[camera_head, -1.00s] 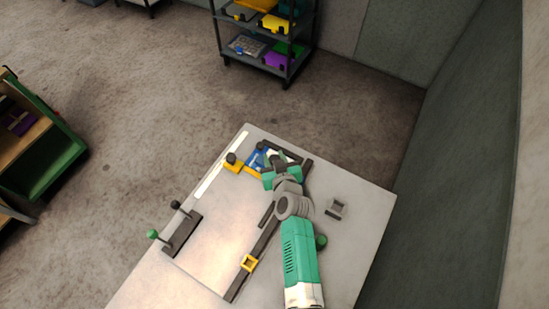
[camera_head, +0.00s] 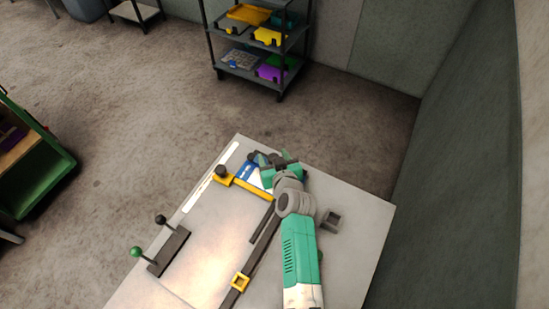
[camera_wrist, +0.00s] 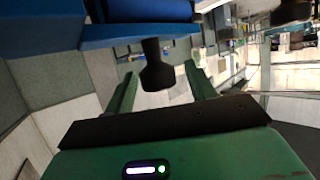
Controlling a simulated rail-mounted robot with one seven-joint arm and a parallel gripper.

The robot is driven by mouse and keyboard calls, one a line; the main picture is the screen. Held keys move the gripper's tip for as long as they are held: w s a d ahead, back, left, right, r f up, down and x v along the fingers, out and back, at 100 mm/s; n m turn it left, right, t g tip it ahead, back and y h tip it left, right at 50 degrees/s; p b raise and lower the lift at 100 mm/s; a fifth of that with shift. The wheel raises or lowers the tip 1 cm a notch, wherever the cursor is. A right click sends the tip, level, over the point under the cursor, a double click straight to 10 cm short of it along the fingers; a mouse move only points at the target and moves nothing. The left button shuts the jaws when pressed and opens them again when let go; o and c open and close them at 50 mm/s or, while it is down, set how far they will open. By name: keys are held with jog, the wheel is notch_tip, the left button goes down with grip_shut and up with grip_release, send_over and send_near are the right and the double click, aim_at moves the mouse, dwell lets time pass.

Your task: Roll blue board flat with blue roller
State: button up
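My gripper (camera_head: 275,165) is over the far end of the table (camera_head: 350,265). In the wrist view its two green fingers (camera_wrist: 160,90) are spread apart. A black handle (camera_wrist: 157,65) stands between them, with a gap on each side. It hangs below a blue part with a rounded blue body (camera_wrist: 110,33), which looks like the blue roller. In the head view a blue and white patch (camera_head: 247,172) lies just left of my gripper, partly hidden. I cannot tell whether it is the board or the roller.
A yellow bar with a black knob (camera_head: 222,171) lies beside the blue patch. A dark rail with a yellow square slider (camera_head: 240,283) runs along the table. A lever block (camera_head: 169,252) stands left, a small grey holder (camera_head: 331,219) right.

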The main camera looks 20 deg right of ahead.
jog(key=p+v, duration=0.1)
jog(key=v, duration=0.6)
jog(key=shift+s+r+p, duration=0.2)
jog(key=shift+s+p, duration=0.15)
jog(key=shift+s, duration=0.05)
